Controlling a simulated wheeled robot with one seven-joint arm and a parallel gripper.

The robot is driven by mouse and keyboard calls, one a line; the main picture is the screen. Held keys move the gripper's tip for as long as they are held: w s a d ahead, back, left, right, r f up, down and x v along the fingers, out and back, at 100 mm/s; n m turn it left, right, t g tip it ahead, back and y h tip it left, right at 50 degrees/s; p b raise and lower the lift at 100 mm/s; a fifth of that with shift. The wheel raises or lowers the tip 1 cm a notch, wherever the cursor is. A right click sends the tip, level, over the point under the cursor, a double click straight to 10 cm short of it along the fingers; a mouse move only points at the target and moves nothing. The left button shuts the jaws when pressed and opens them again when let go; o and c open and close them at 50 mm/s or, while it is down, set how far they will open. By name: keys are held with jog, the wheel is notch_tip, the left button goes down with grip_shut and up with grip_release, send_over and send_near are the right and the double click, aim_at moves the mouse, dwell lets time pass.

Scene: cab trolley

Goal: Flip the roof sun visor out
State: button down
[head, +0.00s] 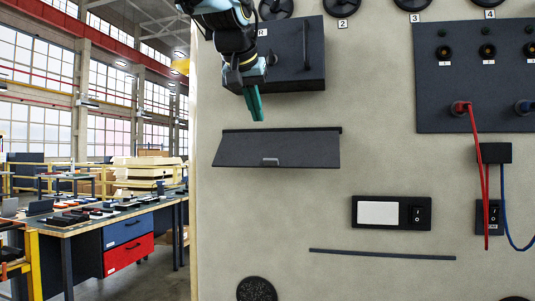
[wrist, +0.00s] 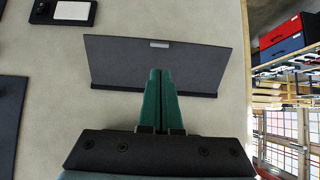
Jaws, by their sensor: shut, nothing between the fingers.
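The sun visor (head: 290,148) is a dark grey flap on the beige panel, below a dark box. A thin black bar runs along its upper edge, and a small light grey tab (head: 270,161) sits at the middle of its lower edge. How far the flap stands off the panel is hard to tell. My gripper (head: 258,118) has green fingers, shut and empty, pointing down just above the visor's upper edge. In the wrist view the visor (wrist: 120,62) appears upside down, and the fingertips (wrist: 160,72) overlap its bar-side edge; contact cannot be told.
A dark box with a handle (head: 306,45) juts out beside my gripper. A switch plate (head: 378,212) and a thin dark strip (head: 382,254) lie below right. A socket panel (head: 470,100) with red and blue cables is at the right. Bare panel surrounds the visor.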

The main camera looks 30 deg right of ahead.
aim_at(268, 161)
jog(key=p+x, duration=0.3)
jog(key=x, duration=1.1)
jog(key=shift+f+p, duration=0.1)
jog(key=shift+p, duration=0.2)
jog(key=shift+f, duration=0.15)
jog(key=b, duration=0.2)
jog(key=f+b, duration=0.1)
jog(key=b, duration=0.1)
jog(key=f+t+h+b, duration=0.1)
jog(key=b, duration=0.2)
jog(key=shift+w+d+f, duration=0.25)
jog(key=w+d+f+t+h+b, duration=0.4)
jog(key=w+b, duration=0.1)
jog(key=b, duration=1.8)
jog(key=shift+d+f+b, duration=0.3)
jog(key=shift+f+b, duration=0.05)
